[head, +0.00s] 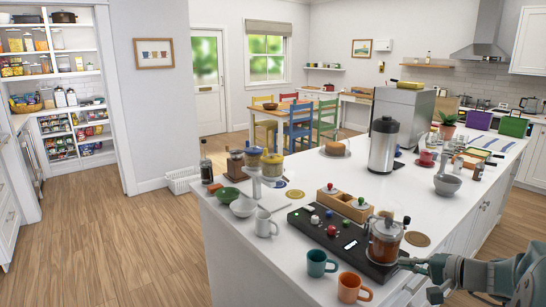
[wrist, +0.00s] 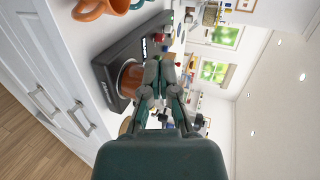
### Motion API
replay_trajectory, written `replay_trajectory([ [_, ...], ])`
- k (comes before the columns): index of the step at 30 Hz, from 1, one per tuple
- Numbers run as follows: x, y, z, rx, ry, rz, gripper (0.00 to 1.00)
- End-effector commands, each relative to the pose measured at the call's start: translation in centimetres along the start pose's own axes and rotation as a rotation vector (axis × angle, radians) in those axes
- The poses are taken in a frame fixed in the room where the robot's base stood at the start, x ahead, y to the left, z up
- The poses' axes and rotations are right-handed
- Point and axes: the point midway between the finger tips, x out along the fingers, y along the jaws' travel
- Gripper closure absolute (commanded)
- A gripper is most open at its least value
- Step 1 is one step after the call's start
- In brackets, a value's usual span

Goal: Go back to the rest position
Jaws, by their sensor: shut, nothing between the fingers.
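My gripper (head: 412,266) is at the lower right of the head view, beside the front edge of the white island counter (head: 300,285). In the wrist view its fingers (wrist: 159,68) are together with nothing between them. A glass jug of brown liquid (head: 385,242) stands on a black device with knobs (head: 335,238), close to the left of my gripper in the head view. In the wrist view the jug (wrist: 130,80) is partly behind the fingers. I cannot tell whether they touch it.
A teal mug (head: 316,263) and an orange mug (head: 351,288) stand by the counter's front edge. A white mug (head: 264,224), bowls and a steel urn (head: 383,145) stand farther back. The wooden floor (head: 110,250) at left is clear. White drawers (wrist: 62,105) lie below the counter.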

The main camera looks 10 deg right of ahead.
Motion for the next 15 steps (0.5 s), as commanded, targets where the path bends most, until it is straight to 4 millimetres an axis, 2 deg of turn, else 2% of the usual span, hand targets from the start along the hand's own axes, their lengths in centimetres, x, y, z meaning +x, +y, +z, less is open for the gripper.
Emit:
replay_trajectory([
  [1, 1.1, -1.2, 2.7, -0.038, -0.053, 0.054, 1.00],
  [6, 2.9, -2.6, 11.1, -0.165, -0.200, 0.266, 1.00],
  [9, 2.9, -2.8, 15.4, -0.256, -0.257, 0.385, 1.00],
  [15, 1.4, -2.2, 22.3, -0.474, -0.308, 0.599, 1.00],
])
